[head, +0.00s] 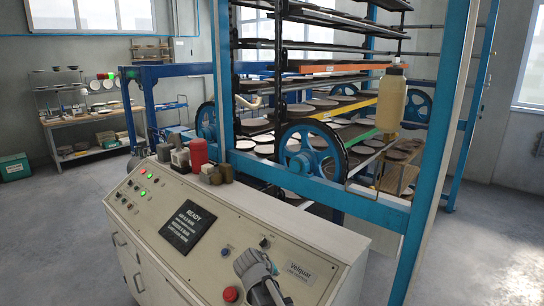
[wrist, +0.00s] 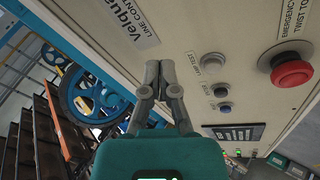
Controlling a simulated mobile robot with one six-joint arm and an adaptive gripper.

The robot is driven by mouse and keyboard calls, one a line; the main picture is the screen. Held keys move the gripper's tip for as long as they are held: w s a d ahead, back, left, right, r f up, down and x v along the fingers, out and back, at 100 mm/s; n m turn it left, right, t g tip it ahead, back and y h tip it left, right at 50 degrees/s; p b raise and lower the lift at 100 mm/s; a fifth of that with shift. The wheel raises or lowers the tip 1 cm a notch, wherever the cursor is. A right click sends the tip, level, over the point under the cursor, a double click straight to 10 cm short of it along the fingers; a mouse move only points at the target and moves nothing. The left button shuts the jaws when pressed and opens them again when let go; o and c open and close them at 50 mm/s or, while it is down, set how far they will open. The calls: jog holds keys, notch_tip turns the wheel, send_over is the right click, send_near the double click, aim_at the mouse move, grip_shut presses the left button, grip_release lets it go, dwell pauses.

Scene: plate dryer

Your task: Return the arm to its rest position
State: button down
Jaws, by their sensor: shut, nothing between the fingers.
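My gripper (wrist: 160,68) shows in the wrist view with its two grey fingers together and nothing between them. It is over the cream face of the control console (wrist: 235,30), between the printed Velquar label and a column of small buttons. I cannot tell the exact gap to the panel. In the head view, grey parts of my arm show low over the right end of the console (head: 330,240). The red emergency button (wrist: 291,72) is to the right of the fingers in the wrist view, apart from them.
A dark display (head: 187,226) reads READY. A red cylinder (head: 199,153) stands on the console's back ledge. Behind it is a blue-framed dryer rack (head: 415,150) with wheels and shelves of plates. A bottle (head: 390,100) hangs at its front. Open floor (head: 480,240) lies right.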

jog(key=s+d+f+m+g, duration=0.1)
jog(key=s+d, duration=0.1)
jog(key=d, duration=0.1)
jog(key=s+d+f+m+g+y, duration=0.1)
jog(key=s+d, duration=0.2)
jog(key=d, duration=0.1)
jog(key=s+d+f+m+g, duration=0.1)
jog(key=s+d+g, duration=0.1)
jog(key=d, duration=0.2)
jog(key=shift+s+f+y, duration=0.15)
jog(key=shift+f+y, duration=0.15)
jog(key=shift+f, duration=0.05)
jog(key=s+d+f+m+g+y, duration=0.25)
jog(key=s+d, duration=0.25)
jog(key=s, duration=0.3)
notch_tip(320, 180, down, 9)
jog(key=s+b, duration=0.2)
jog(key=b, duration=0.8)
jog(key=shift+g, duration=0.35)
jog(key=shift+r+n+y, duration=0.1)
jog(key=shift+n+y, duration=0.15)
